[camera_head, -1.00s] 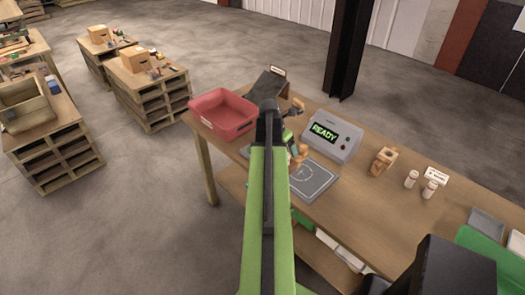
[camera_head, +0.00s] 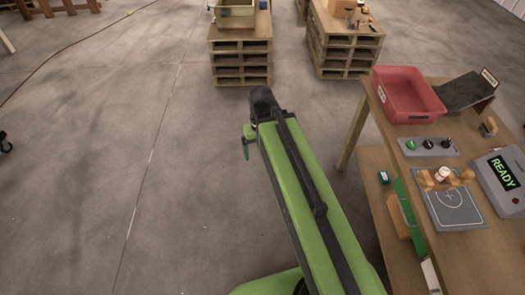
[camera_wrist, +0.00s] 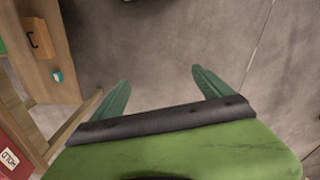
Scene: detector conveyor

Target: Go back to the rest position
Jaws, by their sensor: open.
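My gripper (camera_wrist: 162,90) is open and empty in the wrist view, its two green fingers spread apart over bare concrete floor. In the head view my green arm reaches out over the floor to the left of the workbench (camera_head: 440,151), and one finger tip shows small at its far end. The gripper is clear of the bench and touches nothing that I can see.
On the bench stand a red bin (camera_head: 412,112), a button panel (camera_head: 428,147), a grey pad (camera_head: 455,207) with a wooden holder and white-topped vial (camera_head: 442,174), and a READY display unit (camera_head: 503,172). Pallet stacks (camera_head: 240,62) stand ahead. The floor at left is open.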

